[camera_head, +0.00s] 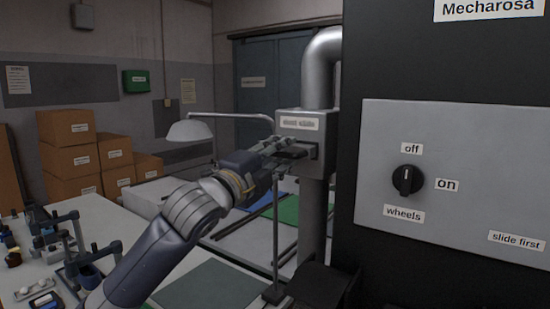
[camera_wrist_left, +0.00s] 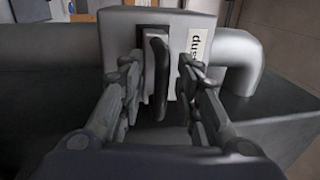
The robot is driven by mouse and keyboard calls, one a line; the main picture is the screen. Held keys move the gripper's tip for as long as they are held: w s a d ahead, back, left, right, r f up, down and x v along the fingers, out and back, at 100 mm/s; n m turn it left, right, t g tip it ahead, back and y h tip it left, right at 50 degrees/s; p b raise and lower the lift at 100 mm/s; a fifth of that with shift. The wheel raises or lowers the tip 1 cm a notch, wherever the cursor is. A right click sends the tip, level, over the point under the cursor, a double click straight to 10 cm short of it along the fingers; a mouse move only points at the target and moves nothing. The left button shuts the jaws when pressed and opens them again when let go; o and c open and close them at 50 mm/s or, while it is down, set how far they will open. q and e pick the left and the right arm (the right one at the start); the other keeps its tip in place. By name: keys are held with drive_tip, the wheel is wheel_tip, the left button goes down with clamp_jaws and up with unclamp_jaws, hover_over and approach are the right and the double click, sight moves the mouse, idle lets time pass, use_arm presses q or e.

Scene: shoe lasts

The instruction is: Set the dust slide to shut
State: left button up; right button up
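The dust slide is a grey box (camera_head: 290,116) on a vertical metal duct, with a label partly legible as dust slide. Its black handle (camera_head: 292,154) sticks out of the front toward my left gripper (camera_head: 280,146). In the left wrist view the handle (camera_wrist_left: 157,75) stands as a dark bar between the two fingers of my left gripper (camera_wrist_left: 158,64). The fingers are open, with a clear gap on the right side of the handle and a narrower one on the left. The slide's setting cannot be read. My right gripper is not in view.
A black machine with a grey panel (camera_head: 455,215) stands close on the right; its knob (camera_head: 407,181) sits near off, on and wheels labels. A lamp (camera_head: 190,131) is behind my left arm. A workbench (camera_head: 130,245) with several tools lies at the left.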

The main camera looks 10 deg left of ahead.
use_arm(q)
drive_tip(key=v, duration=1.2)
drive_tip(key=shift+w, duration=0.1)
